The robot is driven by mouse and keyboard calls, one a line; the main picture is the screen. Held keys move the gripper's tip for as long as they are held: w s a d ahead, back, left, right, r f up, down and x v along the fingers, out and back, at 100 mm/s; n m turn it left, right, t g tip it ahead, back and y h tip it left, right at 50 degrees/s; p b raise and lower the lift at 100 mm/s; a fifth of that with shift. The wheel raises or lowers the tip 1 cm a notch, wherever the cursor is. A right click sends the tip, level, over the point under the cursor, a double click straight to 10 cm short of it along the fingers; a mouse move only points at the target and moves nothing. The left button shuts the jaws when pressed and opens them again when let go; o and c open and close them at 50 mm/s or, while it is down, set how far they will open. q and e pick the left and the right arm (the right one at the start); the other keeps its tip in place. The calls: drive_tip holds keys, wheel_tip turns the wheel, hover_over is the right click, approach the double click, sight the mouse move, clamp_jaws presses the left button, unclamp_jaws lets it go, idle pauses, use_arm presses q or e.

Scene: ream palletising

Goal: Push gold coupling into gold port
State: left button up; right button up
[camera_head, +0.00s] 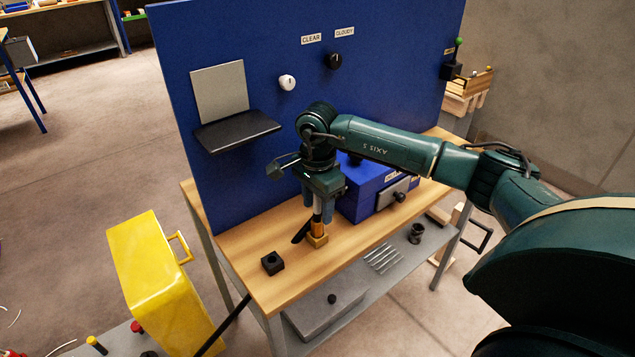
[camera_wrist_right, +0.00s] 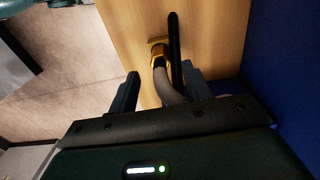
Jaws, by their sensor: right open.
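A gold block-shaped port (camera_head: 318,240) stands on the wooden bench top, and it also shows in the right wrist view (camera_wrist_right: 157,41). A gold coupling (camera_wrist_right: 159,51) with a dark collar and a grey hose end is at the port, in line with it. I cannot tell how deep it sits. My right gripper (camera_head: 318,208) points down above the port. In the right wrist view its two fingers (camera_wrist_right: 160,88) are apart, one on each side of the grey hose, with gaps visible. My left gripper is not in view.
A black socket block (camera_head: 272,263) stands on the bench, left of the port. A black bar (camera_wrist_right: 175,50) lies close beside the coupling. A blue box (camera_head: 372,190) stands right behind the gripper, before the upright blue panel (camera_head: 230,50). The bench's front left is mostly clear.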

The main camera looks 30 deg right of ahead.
sight(317, 220)
drive_tip(key=shift+f, duration=2.7)
drive_tip(key=shift+c, duration=0.2)
clamp_jaws()
drive_tip(key=c, duration=0.6)
unclamp_jaws()
drive_tip(key=shift+c, duration=0.2)
clamp_jaws()
drive_tip(key=shift+r+p, duration=0.2)
drive_tip(key=shift+p, duration=0.1)
drive_tip(key=shift+r+p, duration=0.85)
drive_tip(key=shift+r, duration=0.65)
drive_tip(key=shift+r, duration=0.1)
drive_tip(key=shift+r+p, duration=1.15)
drive_tip(key=shift+r, duration=0.75)
